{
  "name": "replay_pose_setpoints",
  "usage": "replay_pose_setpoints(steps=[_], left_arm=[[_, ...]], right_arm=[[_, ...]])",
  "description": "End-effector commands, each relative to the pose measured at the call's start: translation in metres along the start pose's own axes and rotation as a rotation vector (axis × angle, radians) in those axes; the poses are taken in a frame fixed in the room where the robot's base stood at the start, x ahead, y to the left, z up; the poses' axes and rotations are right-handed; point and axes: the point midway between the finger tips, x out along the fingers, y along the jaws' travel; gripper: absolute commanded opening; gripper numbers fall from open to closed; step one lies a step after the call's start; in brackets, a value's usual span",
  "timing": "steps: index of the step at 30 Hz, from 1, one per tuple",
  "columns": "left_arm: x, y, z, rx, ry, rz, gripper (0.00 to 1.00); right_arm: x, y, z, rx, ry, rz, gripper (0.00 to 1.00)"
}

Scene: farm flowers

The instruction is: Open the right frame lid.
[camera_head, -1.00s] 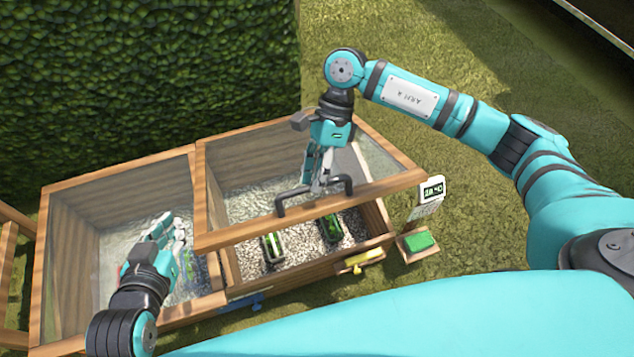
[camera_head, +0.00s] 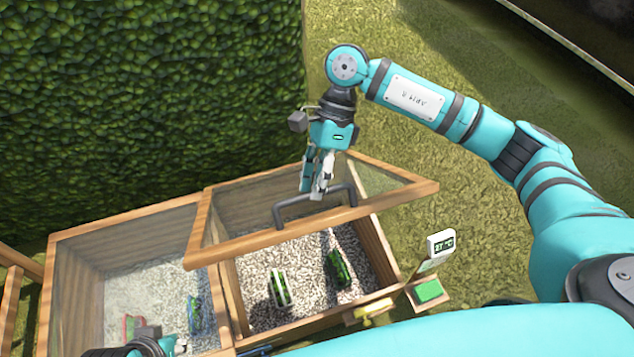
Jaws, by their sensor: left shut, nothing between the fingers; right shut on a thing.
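The right frame lid (camera_head: 403,199) is a glass pane in a wooden frame, tilted up with its front edge raised above the right box. Its dark bar handle (camera_head: 279,217) stands on the front rail. My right gripper (camera_head: 317,194) reaches down from above and is shut on the handle. My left gripper (camera_head: 172,345) is shut and empty at the lower edge of the picture, over the left part of the frame; much of its arm is out of view.
A thermometer sign (camera_head: 440,243) and a green pad (camera_head: 428,291) stand at the right. The left lid (camera_head: 125,214) adjoins. A hedge (camera_head: 140,90) stands behind.

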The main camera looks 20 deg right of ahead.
Motion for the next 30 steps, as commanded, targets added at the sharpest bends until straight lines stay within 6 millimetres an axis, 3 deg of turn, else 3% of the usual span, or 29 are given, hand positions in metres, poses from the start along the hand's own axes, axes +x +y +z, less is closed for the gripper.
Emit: replay_pose_setpoints(steps=[1, 11, 12, 16, 30], left_arm=[[0.0013, 0.0001, 0.0003, 0.000, 0.000, 0.000, 0.00], [0.0015, 0.0001, 0.0003, 0.000, 0.001, 0.000, 0.00], [0.0014, 0.0002, 0.0003, 0.000, 0.001, 0.000, 0.00], [0.0013, 0.0002, 0.0004, 0.000, 0.001, 0.000, 0.00], [0.0008, 0.0004, -0.0003, -0.001, 0.001, 0.001, 0.00]], right_arm=[[0.0021, -0.0085, -0.0027, 0.012, -0.001, -0.025, 0.00], [0.0030, -0.0084, -0.0028, 0.012, 0.000, -0.023, 0.00], [0.0030, -0.0082, -0.0028, 0.012, 0.000, -0.022, 0.21], [0.0028, -0.0080, -0.0025, 0.011, 0.000, -0.022, 0.38], [-0.0001, -0.0063, -0.0010, 0.008, 0.000, -0.021, 0.38]])
